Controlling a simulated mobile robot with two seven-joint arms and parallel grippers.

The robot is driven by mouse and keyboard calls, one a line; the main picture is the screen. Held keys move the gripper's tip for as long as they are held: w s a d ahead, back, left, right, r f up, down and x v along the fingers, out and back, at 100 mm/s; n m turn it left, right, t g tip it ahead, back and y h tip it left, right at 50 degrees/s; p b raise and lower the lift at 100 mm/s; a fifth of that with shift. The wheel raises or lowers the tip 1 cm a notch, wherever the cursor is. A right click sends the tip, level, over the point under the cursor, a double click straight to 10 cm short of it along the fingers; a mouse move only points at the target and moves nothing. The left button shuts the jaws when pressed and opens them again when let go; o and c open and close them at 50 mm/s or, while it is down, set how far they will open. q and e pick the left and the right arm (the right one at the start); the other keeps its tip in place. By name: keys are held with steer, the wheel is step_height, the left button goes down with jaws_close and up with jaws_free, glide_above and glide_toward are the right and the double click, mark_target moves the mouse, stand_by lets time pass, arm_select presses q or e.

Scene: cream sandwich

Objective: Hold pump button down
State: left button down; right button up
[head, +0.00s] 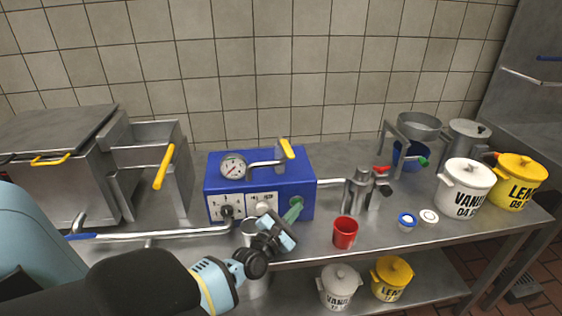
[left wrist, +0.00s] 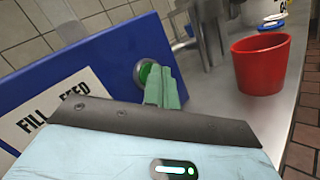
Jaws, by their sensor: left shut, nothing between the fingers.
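The pump is a blue box (head: 262,178) on the steel counter, with a dial gauge and a yellow-handled lever on its top. Its green round button (left wrist: 147,73) sits in a metal ring on the front face, right of the FILL and FEED labels. My left gripper (head: 296,204) is shut and empty, with its green fingertips at the button. In the left wrist view the fingertips (left wrist: 163,75) overlap the button and hide part of it; they appear to touch it. How far the button is pressed cannot be told. My right gripper is not in view.
A red cup (head: 345,232) stands right of the pump near the counter's front edge. A steel nozzle stand (head: 358,190) is behind it. White (head: 467,187) and yellow (head: 516,182) pots are at the right. A steel fryer-like unit (head: 60,155) is at the left.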

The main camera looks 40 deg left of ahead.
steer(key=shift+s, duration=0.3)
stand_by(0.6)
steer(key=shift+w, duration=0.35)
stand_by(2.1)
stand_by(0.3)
arm_select(q)
steer(key=shift+s+d, duration=0.55)
steer(key=shift+d, duration=0.05)
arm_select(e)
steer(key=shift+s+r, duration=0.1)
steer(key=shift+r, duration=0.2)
